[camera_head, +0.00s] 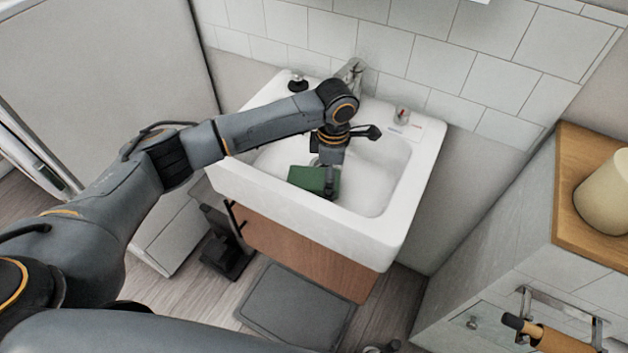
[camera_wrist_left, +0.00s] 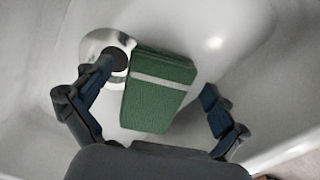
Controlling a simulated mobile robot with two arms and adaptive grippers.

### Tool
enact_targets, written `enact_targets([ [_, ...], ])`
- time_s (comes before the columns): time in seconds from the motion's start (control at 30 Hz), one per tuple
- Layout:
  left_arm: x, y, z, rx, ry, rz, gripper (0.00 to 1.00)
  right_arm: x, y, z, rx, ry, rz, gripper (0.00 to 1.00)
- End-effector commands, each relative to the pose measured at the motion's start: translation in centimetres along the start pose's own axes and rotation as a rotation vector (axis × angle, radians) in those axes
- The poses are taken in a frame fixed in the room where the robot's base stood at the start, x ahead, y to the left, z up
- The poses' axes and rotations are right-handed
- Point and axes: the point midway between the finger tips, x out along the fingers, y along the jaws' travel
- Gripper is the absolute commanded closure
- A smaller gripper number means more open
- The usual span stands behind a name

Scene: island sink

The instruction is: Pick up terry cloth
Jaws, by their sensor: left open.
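The terry cloth (camera_head: 308,178) is a green folded block lying in the white sink basin. In the left wrist view the cloth (camera_wrist_left: 158,92) shows a pale stripe across it and lies beside the round metal drain (camera_wrist_left: 103,45). My left gripper (camera_head: 330,182) reaches down into the basin over the cloth and hides part of it. In the left wrist view the gripper (camera_wrist_left: 155,93) is open, with one finger on each side of the cloth. I cannot tell whether a finger touches it. My right gripper is not in view.
The white sink (camera_head: 425,165) has raised rims around the basin. A wooden-topped counter (camera_head: 580,215) is at the right.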

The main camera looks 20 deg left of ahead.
Motion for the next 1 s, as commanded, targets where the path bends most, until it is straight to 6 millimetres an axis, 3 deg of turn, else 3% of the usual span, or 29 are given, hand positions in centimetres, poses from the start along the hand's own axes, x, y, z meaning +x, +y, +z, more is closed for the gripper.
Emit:
enact_targets([
  [0.1, 0.93, 0.01, -0.07, 0.0, 0.0, 0.001, 0.03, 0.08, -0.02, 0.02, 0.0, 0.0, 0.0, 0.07],
  [0.33, 1.05, 0.01, -0.07, 0.001, 0.0, 0.001, 0.03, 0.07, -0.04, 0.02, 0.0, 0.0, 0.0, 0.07],
  [0.6, 1.04, 0.0, -0.08, 0.001, 0.0, 0.001, 0.58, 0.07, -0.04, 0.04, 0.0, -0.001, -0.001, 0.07],
  [0.63, 1.05, 0.0, -0.08, 0.001, 0.0, 0.001, 0.61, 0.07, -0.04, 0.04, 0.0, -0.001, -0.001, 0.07],
  [1.0, 0.69, 0.0, -0.09, 0.001, 0.001, 0.0, 0.61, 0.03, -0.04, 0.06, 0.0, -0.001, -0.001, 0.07],
])
